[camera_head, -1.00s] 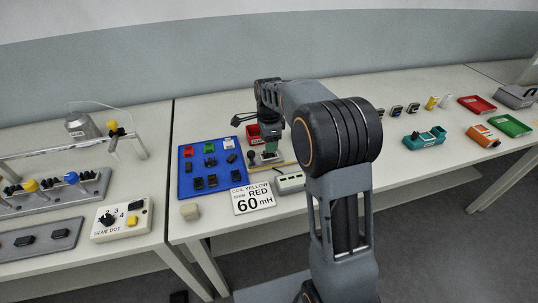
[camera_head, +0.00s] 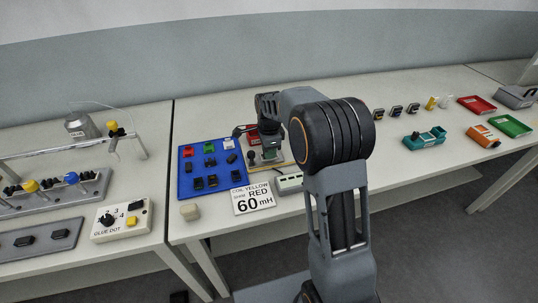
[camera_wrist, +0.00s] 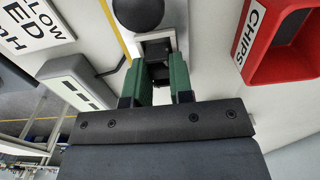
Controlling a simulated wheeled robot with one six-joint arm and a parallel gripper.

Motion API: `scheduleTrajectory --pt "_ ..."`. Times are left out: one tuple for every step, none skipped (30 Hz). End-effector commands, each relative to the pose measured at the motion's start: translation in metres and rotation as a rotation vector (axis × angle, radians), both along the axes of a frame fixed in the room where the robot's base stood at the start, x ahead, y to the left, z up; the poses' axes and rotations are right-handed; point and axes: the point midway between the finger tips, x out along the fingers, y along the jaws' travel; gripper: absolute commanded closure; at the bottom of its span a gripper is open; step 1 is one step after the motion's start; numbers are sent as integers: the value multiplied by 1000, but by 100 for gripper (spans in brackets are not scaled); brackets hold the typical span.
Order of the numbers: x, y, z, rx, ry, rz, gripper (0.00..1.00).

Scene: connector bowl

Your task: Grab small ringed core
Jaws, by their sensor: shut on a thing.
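My gripper (camera_wrist: 160,85) has green fingers closed on a small dark core (camera_wrist: 158,72), between the fingertips in the wrist view. The fingers hide much of it, and I cannot make out its rings. It is at a pale metal fixture (camera_wrist: 157,36) with a round black knob (camera_wrist: 138,10); I cannot tell whether it still touches the fixture. In the head view my gripper (camera_head: 271,152) is low over the table, right of the blue tray (camera_head: 187,190), and the held core is too small to make out.
A red CHIPS bin (camera_wrist: 300,55) stands close to the right of my gripper in the wrist view. A grey box (camera_wrist: 85,85) and a 60 mH sign (camera_head: 254,198) are near. Several dark pieces lie in the blue tray. Coloured trays (camera_head: 478,105) stand far right.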

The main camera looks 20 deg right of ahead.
Motion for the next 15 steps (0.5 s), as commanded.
scheduleTrajectory --pt "0 0 0 0 0 0 90" --pt "0 0 0 0 0 0 93" --pt "0 0 0 0 0 0 97" --pt "0 0 0 0 0 0 100" --pt "0 0 0 0 0 0 100" --pt "0 0 0 0 0 0 100" --pt "0 0 0 0 0 0 100" --pt "0 0 0 0 0 0 100" --pt "0 0 0 0 0 0 100" --pt "0 0 0 0 0 0 100" --pt "0 0 0 0 -1 0 100" --pt "0 0 1 0 -1 0 100" --pt "0 0 2 0 -1 0 100" --pt "0 0 3 0 -1 0 100" --pt "0 0 5 0 -1 0 100"
